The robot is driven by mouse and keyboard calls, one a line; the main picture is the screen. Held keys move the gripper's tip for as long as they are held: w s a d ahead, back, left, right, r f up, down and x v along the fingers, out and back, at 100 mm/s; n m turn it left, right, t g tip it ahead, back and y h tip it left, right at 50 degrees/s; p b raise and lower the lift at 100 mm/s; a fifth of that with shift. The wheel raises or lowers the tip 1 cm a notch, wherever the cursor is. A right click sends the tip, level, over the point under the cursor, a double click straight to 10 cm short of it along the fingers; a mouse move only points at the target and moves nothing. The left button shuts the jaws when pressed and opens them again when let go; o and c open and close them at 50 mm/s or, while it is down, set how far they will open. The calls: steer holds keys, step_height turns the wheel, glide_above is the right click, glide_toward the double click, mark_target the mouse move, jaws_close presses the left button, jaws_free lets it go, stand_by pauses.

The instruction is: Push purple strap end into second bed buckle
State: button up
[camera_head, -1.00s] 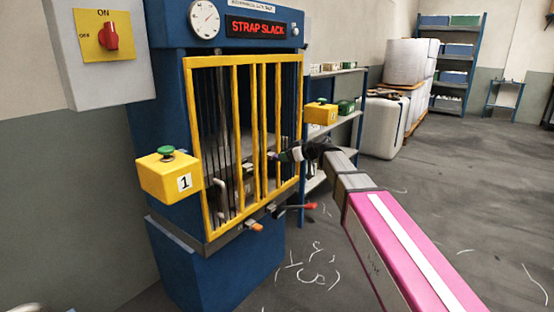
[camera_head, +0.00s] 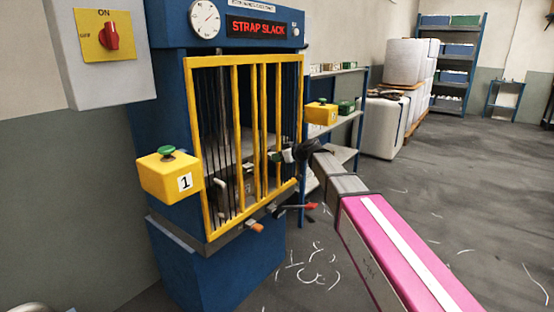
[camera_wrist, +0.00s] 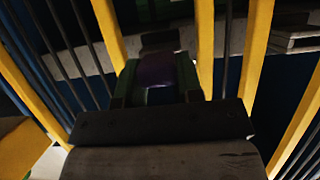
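My gripper (camera_head: 277,157) reaches to the yellow barred front of the blue loom cabinet, at its right-hand bars. The wrist view shows my gripper (camera_wrist: 156,84) between two yellow bars. A purple piece, which looks like the purple strap end (camera_wrist: 157,70), sits between the green-edged fingers, which look closed on it. A small dark block (camera_wrist: 160,40) lies just beyond the purple piece; I cannot tell whether it is a bed buckle or whether they touch. The purple piece cannot be made out in the head view. The second bed buckle cannot be identified for sure.
Yellow bars (camera_head: 236,135) stand close on both sides of my gripper. A red-tipped lever (camera_head: 310,206) and an orange-tipped part (camera_head: 257,227) stick out below. Yellow button boxes (camera_head: 171,178) flank the cage. The display (camera_head: 258,27) reads STRAP SLACK. Open floor lies right.

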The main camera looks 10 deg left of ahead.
jaws_close()
steer(key=shift+s+d, duration=0.25)
steer(key=shift+d, duration=0.4)
steer(key=d, duration=0.1)
steer(key=s+d, duration=0.1)
steer(key=d, duration=0.1)
steer(key=shift+s+d+r, duration=0.15)
steer(key=shift+s+d, duration=0.1)
steer(key=shift+d, duration=0.05)
